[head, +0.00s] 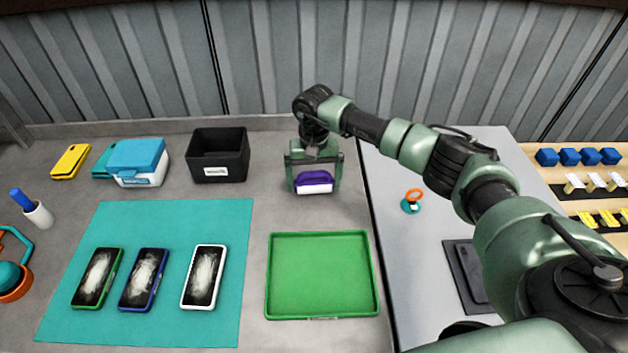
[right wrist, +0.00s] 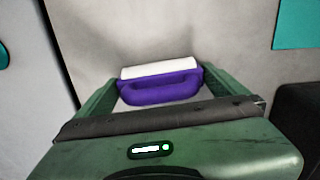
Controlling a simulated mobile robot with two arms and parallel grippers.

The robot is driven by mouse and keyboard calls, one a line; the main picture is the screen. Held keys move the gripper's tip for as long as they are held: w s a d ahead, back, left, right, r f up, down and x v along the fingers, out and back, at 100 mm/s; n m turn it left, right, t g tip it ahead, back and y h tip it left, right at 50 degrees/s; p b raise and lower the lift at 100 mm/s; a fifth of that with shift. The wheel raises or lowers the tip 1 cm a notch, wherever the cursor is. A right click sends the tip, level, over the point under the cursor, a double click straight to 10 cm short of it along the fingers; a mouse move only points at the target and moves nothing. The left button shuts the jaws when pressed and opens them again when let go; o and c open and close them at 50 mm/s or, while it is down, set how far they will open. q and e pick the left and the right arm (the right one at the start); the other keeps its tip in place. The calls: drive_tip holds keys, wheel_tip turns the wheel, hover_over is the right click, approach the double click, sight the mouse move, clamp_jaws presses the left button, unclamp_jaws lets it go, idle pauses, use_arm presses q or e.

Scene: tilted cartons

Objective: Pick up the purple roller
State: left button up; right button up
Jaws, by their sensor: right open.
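The purple roller (head: 314,182) has a purple handle and a white roll and lies on the grey counter above the green tray. It also shows in the right wrist view (right wrist: 160,90), with its white roll on the far side of the handle. My right gripper (head: 314,187) is open, pointing down at the roller. In the right wrist view its green fingers (right wrist: 158,88) stand on either side of the roller, which appears between them. I cannot tell whether they touch it. The gripper body hides part of the roller. My left gripper is not in view.
An empty green tray (head: 322,275) lies in front of the roller. A black bin (head: 218,165) and a blue-lidded box (head: 138,162) stand left. Three phones lie on a teal mat (head: 175,215). An orange-and-teal item (head: 411,202) is on the right-hand surface.

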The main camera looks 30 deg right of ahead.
sight(314, 171)
drive_tip(key=c, duration=1.2)
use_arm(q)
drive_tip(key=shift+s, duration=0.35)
use_arm(e)
drive_tip(key=shift+c, duration=0.3)
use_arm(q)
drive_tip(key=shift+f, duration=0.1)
use_arm(e)
drive_tip(key=shift+r, duration=0.2)
use_arm(q)
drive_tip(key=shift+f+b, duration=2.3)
drive_tip(key=shift+b, duration=0.05)
use_arm(e)
wheel_tip(314, 171, up, 20)
drive_tip(key=shift+f, duration=0.15)
